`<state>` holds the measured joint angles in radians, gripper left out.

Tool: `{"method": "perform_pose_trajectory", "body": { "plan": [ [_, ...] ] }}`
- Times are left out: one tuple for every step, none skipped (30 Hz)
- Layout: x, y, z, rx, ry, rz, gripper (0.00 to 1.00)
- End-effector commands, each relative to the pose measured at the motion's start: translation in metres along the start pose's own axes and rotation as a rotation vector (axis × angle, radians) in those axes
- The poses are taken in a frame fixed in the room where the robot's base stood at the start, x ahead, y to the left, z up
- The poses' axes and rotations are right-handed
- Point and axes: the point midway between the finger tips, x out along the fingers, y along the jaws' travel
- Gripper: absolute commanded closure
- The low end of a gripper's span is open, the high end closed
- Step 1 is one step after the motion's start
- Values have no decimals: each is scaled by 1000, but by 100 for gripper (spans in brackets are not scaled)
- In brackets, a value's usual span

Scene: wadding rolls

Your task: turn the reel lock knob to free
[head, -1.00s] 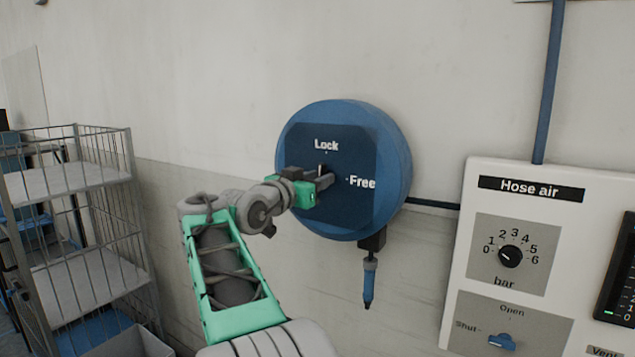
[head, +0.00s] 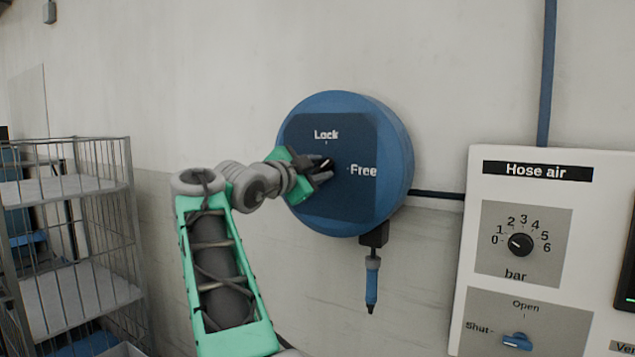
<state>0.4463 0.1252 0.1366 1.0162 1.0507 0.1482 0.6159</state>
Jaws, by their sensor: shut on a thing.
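The round blue reel (head: 399,150) is on the wall, with a dark blue face plate (head: 350,205) marked "Lock" at the top and "Free" at the right. My gripper (head: 322,172) is at the middle of this plate, its fingers shut on the small dark reel lock knob (head: 326,165). The fingers hide most of the knob. A pale mark shows between the fingers, tilted up and to the right, between the two words. I cannot tell the exact angle of the knob.
A hose end with a blue nozzle (head: 371,283) hangs below the reel. A white "Hose air" panel (head: 481,233) with a bar dial (head: 520,245) and a blue valve knob (head: 517,341) stands at the right. A wire cage trolley (head: 85,215) is at the left.

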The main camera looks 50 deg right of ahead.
Motion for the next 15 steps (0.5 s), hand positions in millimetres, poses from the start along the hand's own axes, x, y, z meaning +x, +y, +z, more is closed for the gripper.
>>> {"method": "perform_pose_trajectory", "body": {
  "plan": [
    [0, 4, 3, 44, 0, 2, 100],
    [0, 4, 3, 72, 0, 2, 100],
    [0, 4, 3, 110, 0, 2, 100],
    [0, 4, 4, 138, -1, 2, 100],
    [0, 4, 4, 167, -1, 2, 100],
    [0, 4, 4, 204, 0, 2, 100],
    [0, 4, 4, 232, 0, 2, 100],
    [0, 4, 3, 261, 0, 1, 100],
    [0, 4, 3, 298, 0, 2, 100],
    [0, 4, 3, 325, -1, 2, 100],
    [0, 4, 3, 352, -1, 2, 100],
    [0, 4, 4, 386, -1, 3, 100],
    [0, 4, 3, 413, -1, 2, 100],
    [0, 4, 3, 437, 0, 2, 100],
    [0, 4, 3, 468, 0, 2, 100]
  ]
}}
